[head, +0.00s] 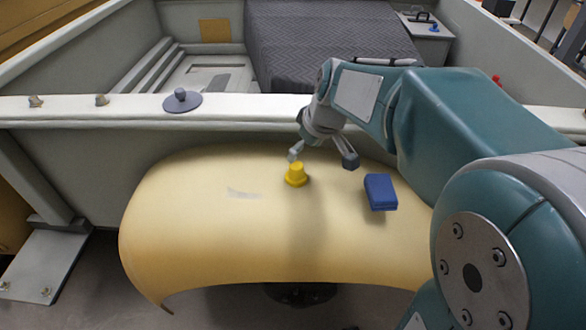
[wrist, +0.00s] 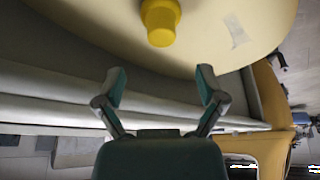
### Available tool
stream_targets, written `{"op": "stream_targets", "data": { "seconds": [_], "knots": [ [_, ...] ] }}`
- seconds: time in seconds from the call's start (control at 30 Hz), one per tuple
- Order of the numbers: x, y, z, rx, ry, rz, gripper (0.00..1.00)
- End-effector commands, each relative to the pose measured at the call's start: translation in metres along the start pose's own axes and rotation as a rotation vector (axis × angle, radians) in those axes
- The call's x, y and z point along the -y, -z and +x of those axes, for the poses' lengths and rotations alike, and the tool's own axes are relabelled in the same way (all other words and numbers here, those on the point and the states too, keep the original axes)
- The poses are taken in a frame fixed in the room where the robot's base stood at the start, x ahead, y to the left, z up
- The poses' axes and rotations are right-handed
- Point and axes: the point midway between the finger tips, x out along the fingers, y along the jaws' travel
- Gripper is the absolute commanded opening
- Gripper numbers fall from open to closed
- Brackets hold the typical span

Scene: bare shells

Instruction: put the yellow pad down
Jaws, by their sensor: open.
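The yellow pad (head: 296,175) is a small, stepped, knob-like piece. It appears to rest upright on the curved cream shell (head: 200,230), near its top middle. In the wrist view the yellow pad (wrist: 160,22) lies beyond the fingertips, at the top edge and partly cut off. My gripper (head: 322,158) is open, with its two fingers spread wide and nothing between them. In the head view its left fingertip overlaps the top of the pad; I cannot tell if they touch. In the wrist view my gripper (wrist: 160,84) shows a clear gap to the pad.
A blue block (head: 381,192) lies on the shell to the right of the pad. A grey scuff (head: 243,194) marks the shell to the left. A pale ledge (head: 240,112) runs behind, with a grey disc with a knob (head: 182,100) on it. The shell's left part is free.

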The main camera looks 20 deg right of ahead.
Motion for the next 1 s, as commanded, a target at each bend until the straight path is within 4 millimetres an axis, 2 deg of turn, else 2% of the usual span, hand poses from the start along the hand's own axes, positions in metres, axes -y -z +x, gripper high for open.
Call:
{"op": "stream_targets", "data": {
  "seconds": [0.1,0.27,0.53,0.83,0.87,0.9,0.97,1.0],
  "knots": [
    [0.001,0.000,0.017,0.002,0.003,0.000,0.89],
    [0.001,-0.001,0.028,0.002,0.002,0.000,0.89],
    [0.002,-0.004,0.068,0.002,0.002,0.001,0.89],
    [0.002,-0.003,0.074,0.000,0.000,0.000,0.89],
    [0.002,-0.003,0.074,0.000,0.000,0.001,0.85],
    [0.002,-0.003,0.074,0.000,0.000,0.001,0.67],
    [0.002,-0.003,0.074,0.000,0.000,0.001,0.40],
    [0.002,-0.003,0.074,0.000,0.000,0.001,0.23]
  ]
}}
